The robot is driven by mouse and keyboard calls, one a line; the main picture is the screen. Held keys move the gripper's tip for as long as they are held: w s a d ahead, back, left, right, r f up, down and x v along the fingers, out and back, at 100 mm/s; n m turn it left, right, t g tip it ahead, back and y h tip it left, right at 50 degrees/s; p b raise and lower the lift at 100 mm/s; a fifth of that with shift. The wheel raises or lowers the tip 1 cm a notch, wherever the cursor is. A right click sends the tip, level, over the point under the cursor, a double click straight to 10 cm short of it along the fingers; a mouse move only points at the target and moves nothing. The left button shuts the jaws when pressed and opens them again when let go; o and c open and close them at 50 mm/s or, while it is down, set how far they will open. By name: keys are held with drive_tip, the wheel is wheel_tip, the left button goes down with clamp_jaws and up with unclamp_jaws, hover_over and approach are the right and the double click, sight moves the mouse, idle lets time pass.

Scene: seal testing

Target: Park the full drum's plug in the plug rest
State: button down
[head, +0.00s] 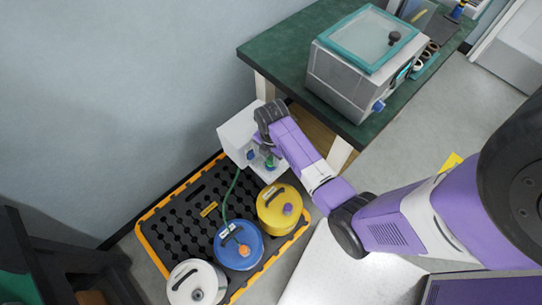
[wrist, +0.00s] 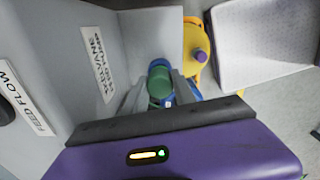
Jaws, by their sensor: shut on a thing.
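My gripper (wrist: 158,90) is shut on a green cylindrical piece (wrist: 159,84) with a blue-grey end, at the white wall box. In the head view the green piece (head: 270,162) shows small beside the box's shelf. The yellow drum (head: 272,222) carries a purple plug (head: 287,209), which also shows in the wrist view (wrist: 200,56). The blue drum (head: 231,260) carries an orange plug (head: 244,251), with a green hose (head: 226,205) running up from it to the box. The white drum (head: 206,285) has a dark fitting on top. I cannot make out which place is the plug rest.
The drums stand on a black pallet with a yellow rim (head: 152,211). A green-topped bench (head: 290,43) holds a teal-lidded machine (head: 352,62). A dark frame stands at lower left.

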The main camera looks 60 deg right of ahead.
drive_tip(key=shift+f, duration=0.1)
drive_tip(key=c, duration=0.9)
unclamp_jaws()
drive_tip(key=shift+c, duration=0.2)
drive_tip(key=shift+r, duration=3.85)
